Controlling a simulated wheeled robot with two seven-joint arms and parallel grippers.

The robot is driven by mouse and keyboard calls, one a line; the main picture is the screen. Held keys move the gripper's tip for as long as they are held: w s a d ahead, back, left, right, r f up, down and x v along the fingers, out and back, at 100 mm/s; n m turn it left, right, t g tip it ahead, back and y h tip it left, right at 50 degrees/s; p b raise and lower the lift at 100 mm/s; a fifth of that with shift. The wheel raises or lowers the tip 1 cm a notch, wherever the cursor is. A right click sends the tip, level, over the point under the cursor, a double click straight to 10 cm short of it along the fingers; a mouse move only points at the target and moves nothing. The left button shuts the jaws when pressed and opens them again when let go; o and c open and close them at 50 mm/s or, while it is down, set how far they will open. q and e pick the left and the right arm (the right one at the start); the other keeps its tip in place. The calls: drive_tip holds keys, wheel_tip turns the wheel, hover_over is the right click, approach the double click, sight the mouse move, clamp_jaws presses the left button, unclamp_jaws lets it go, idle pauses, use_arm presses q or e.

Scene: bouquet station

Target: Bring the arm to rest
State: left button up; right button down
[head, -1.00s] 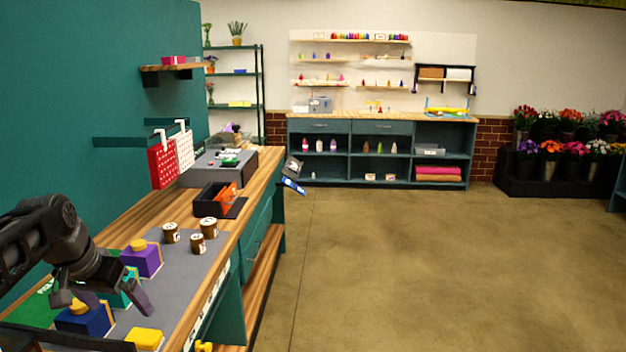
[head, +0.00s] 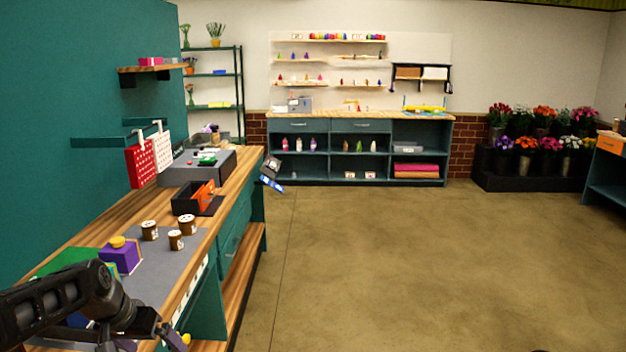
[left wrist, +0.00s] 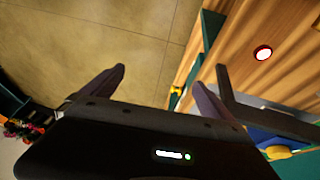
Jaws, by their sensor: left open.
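My left arm comes in from the lower left in the head view, over the near end of the wooden counter (head: 211,229). Its left gripper (head: 140,342) is low at the bottom edge, partly cut off. In the left wrist view the left gripper (left wrist: 158,82) has its two fingers wide apart with nothing between them. Floor and the counter's edge show beyond the fingers. My right gripper is in neither view.
A purple box (head: 121,257) with a yellow top and several brown jars (head: 176,240) stand on the grey mat (head: 160,279). A black bin (head: 185,203) holds orange things farther back. Open floor (head: 400,260) lies to the right. A red-and-white round thing (left wrist: 263,53) is on wood.

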use_arm(q)
drive_tip(key=s+d+f+g+h, duration=0.1)
drive_tip(key=s+d+f, duration=0.3)
drive_tip(key=d+f, duration=0.65)
drive_tip(key=s+d+f+g+h, duration=0.1)
drive_tip(key=s+d+f, duration=0.2)
drive_tip(key=d+f, duration=0.75)
drive_tip(key=s+d+f+n+g, duration=0.1)
drive_tip(key=s+d+f, duration=0.3)
drive_tip(key=s+f, duration=0.5)
drive_tip(key=s+d+f+n+g, duration=0.1)
drive_tip(key=s+d+f, duration=0.35)
drive_tip(key=s, duration=0.85)
wheel_tip(320, 180, down, 10)
drive_tip(key=w+b, duration=0.1)
drive_tip(key=b, duration=0.9)
drive_tip(key=shift+a+h, duration=0.3)
